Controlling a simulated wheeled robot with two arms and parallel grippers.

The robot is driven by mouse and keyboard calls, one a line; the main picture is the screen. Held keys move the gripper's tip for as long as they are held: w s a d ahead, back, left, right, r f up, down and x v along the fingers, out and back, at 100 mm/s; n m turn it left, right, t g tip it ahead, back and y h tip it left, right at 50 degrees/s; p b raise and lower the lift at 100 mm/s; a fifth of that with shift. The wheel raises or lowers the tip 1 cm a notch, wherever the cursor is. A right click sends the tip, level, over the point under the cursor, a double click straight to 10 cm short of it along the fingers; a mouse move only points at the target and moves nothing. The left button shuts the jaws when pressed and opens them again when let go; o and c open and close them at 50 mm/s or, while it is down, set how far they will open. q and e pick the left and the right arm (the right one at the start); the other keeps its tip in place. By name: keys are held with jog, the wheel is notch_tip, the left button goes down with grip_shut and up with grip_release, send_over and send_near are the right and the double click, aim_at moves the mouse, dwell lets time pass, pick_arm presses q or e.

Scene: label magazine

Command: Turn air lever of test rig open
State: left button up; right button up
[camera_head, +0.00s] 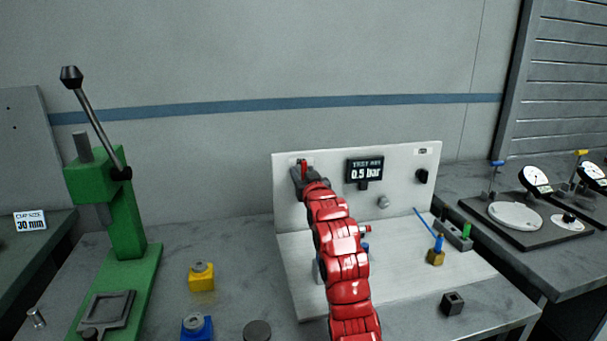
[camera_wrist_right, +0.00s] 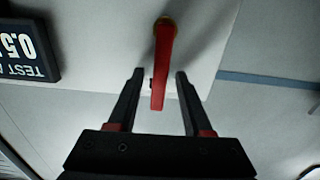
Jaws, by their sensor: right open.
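The red air lever (camera_wrist_right: 162,60) shows in the right wrist view, hanging from a brass-coloured pivot on the white panel. In the head view a small red part of it (camera_head: 304,163) shows at the panel's upper left. My right gripper (camera_wrist_right: 158,76) is open, with one finger on each side of the lever and a visible gap to both. In the head view my red right arm reaches to the panel and its dark gripper (camera_head: 299,177) covers most of the lever. The test rig (camera_head: 425,190) has a display (camera_head: 365,170) reading 0.5 bar. My left gripper is out of view.
A green lever press (camera_head: 125,215) stands at the left. A yellow block (camera_head: 202,278) and a blue block (camera_head: 196,327) are on the bench. A brass fitting (camera_head: 435,257) and a dark block (camera_head: 452,303) are right of my arm. Dial gauges (camera_head: 535,178) stand far right.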

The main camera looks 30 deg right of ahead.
jog(key=b+v, duration=0.1)
jog(key=v, duration=1.6)
jog(key=shift+s, duration=0.25)
jog(key=shift+f, duration=0.1)
